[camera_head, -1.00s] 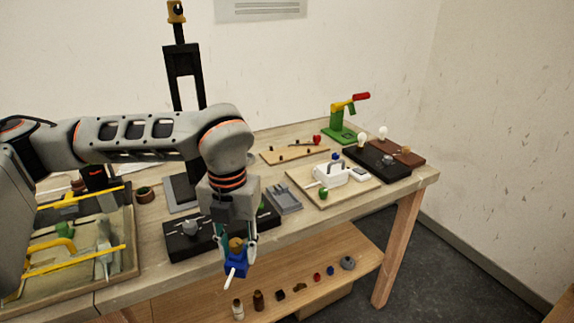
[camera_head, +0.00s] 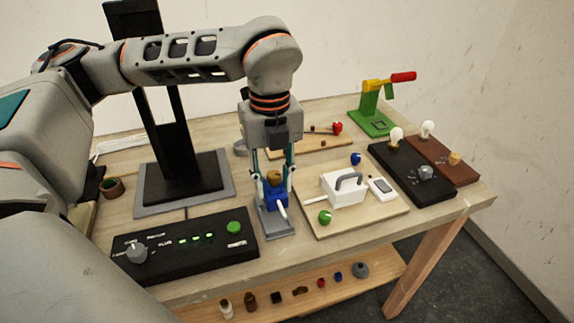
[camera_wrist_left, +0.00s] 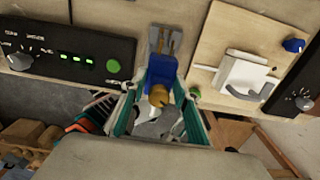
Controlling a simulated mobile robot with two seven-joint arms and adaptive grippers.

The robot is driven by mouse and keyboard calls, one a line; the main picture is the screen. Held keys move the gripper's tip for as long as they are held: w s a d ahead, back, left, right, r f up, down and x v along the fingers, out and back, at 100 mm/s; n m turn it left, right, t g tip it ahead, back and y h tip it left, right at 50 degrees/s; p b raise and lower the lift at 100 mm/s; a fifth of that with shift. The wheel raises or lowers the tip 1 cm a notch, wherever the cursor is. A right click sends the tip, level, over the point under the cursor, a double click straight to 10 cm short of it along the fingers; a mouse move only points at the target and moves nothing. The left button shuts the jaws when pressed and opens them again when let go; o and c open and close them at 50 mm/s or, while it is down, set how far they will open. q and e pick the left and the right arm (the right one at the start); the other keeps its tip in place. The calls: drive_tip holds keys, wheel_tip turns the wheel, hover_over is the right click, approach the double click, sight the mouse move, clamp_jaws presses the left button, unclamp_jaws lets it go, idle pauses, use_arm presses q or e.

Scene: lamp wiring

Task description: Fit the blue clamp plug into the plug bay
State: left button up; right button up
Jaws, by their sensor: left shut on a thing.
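The blue clamp plug (camera_head: 274,200) has a tan round knob on top and a white stub; its metal prongs show in the left wrist view, where its blue body (camera_wrist_left: 161,70) lies between my fingers. My left gripper (camera_head: 272,184) is shut on the plug, pointing down. A grey tray-like block (camera_head: 278,226), which looks like the plug bay, lies on the bench under and just in front of the plug. In the left wrist view the prongs overlap the grey bay (camera_wrist_left: 156,36). I cannot tell whether they touch it. My right gripper is not in view.
A black control panel (camera_head: 185,262) with green lights is left of the bay. A wooden board (camera_head: 385,222) with a white handled box (camera_head: 343,190) is close on the right. A black post stand (camera_head: 180,150) rises behind left. Black and brown bulb blocks stand farther right.

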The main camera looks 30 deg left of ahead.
sight(273, 194)
use_arm(q)
drive_tip(key=shift+s, duration=0.2)
drive_tip(key=shift+f+b, duration=0.5)
drive_tip(key=shift+f, duration=0.2)
wheel_tip(273, 194, down, 2)
drive_tip(key=shift+w+f+b, duration=0.1)
drive_tip(key=shift+b, duration=0.55)
drive_tip(key=shift+f, duration=0.3)
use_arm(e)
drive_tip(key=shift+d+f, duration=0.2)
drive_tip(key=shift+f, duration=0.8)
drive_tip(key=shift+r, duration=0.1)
use_arm(q)
drive_tip(key=shift+f, duration=0.45)
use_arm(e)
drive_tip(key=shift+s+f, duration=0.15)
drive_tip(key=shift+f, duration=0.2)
use_arm(q)
drive_tip(key=shift+f+b, duration=0.4)
drive_tip(key=shift+b, duration=0.05)
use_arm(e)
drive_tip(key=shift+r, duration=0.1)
